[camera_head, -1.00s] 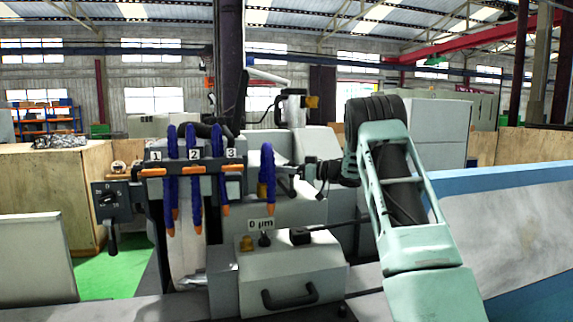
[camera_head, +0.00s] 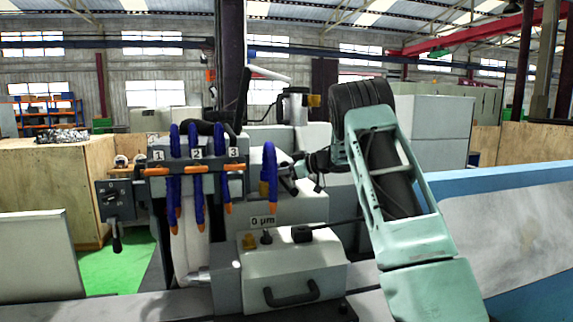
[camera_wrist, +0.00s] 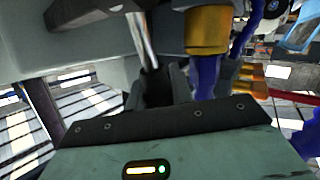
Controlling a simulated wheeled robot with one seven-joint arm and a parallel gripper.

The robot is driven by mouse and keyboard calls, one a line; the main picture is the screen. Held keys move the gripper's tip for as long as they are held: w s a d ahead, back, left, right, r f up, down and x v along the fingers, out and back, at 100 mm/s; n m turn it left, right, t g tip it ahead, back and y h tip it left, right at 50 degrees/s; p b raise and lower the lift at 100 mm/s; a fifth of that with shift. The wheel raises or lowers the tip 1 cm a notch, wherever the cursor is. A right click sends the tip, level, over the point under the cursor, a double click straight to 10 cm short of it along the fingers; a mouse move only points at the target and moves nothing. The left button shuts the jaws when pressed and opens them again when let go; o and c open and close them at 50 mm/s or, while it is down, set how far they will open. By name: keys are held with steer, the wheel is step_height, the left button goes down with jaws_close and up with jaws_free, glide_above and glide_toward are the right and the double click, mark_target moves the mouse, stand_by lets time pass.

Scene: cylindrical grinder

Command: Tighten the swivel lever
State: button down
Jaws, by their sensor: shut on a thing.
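A silver lever rod (camera_wrist: 141,40), which I take to be the swivel lever, runs down from the machine in the wrist view. Its lower end is between the dark fingers of my gripper (camera_wrist: 164,86), which is shut on it. In the head view my gripper (camera_head: 294,172) is at the grinder, just right of a blue hose. There the fingers are small and dark, and I cannot make out the lever or its grip clearly.
Several blue hoses (camera_head: 195,185) with orange tips hang left of my gripper. A brass-coloured cylinder (camera_wrist: 208,30) is close to the fingers in the wrist view. A white box with a black handle (camera_head: 291,294) stands below. A selector switch panel (camera_head: 117,200) is at left.

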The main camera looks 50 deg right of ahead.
steer(key=shift+w+a+f+g+h, duration=0.15)
steer(key=shift+a+f+g+h, duration=0.05)
steer(key=shift+a+g+h, duration=0.1)
steer(key=c, duration=1.2)
jaws_free()
steer(key=shift+c, duration=0.2)
